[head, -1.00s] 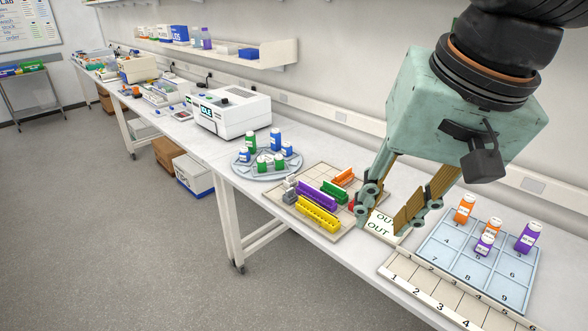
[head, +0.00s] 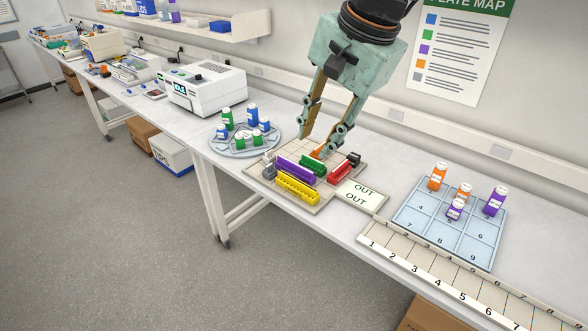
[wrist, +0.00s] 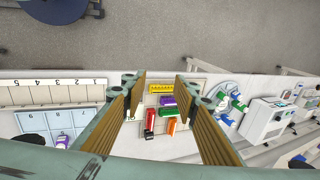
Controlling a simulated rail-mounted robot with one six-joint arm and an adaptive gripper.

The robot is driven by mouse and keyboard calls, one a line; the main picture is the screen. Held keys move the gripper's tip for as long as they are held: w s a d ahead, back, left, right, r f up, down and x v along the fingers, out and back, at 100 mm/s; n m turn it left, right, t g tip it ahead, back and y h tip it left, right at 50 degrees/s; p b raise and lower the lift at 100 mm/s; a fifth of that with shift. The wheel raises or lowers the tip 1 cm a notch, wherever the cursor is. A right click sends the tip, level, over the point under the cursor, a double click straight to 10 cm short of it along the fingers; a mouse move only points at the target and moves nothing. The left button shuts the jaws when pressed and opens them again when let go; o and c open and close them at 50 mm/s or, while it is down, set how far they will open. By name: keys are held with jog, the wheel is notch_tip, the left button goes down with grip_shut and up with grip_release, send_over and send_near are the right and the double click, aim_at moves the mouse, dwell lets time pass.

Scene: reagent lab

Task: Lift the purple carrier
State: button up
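The purple carrier (head: 295,169) is a long, narrow rack lying on the beige gridded board (head: 318,205), between the yellow carrier (head: 297,188) and the green carrier (head: 313,165). In the wrist view the purple carrier (wrist: 167,101) shows between my fingers, below the yellow carrier. My gripper (head: 316,146) is open and empty.
A red carrier (head: 340,173) and grey and dark blocks share the board. An OUT card (head: 360,195) adjoins it on the right. A round bottle tray (head: 230,147) stands left, and a blue numbered tray (head: 410,212) with bottles stands right.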

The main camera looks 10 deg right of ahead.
jog(key=w+f+m+p, duration=0.2)
jog(key=w+f+m, duration=0.15)
jog(key=w, duration=0.55)
jog(key=m+p, duration=0.5)
jog(key=m, duration=1)
send_over(296, 164)
jog(key=s+d, duration=0.3)
jog(key=s, duration=0.1)
notch_tip(296, 164, down, 20)
jog(key=shift+w+a+f+y, duration=0.15)
jog(key=shift+a+f+y, duration=0.05)
jog(key=shift+y, duration=0.1)
jog(key=shift+n, duration=0.25)
jog(key=shift+b+x, duration=0.7)
jog(key=shift+x, duration=3.6)
jog(key=shift+x, duration=2.6)
jog(key=shift+w+d, duration=0.1)
jog(key=shift+c, duration=0.2)
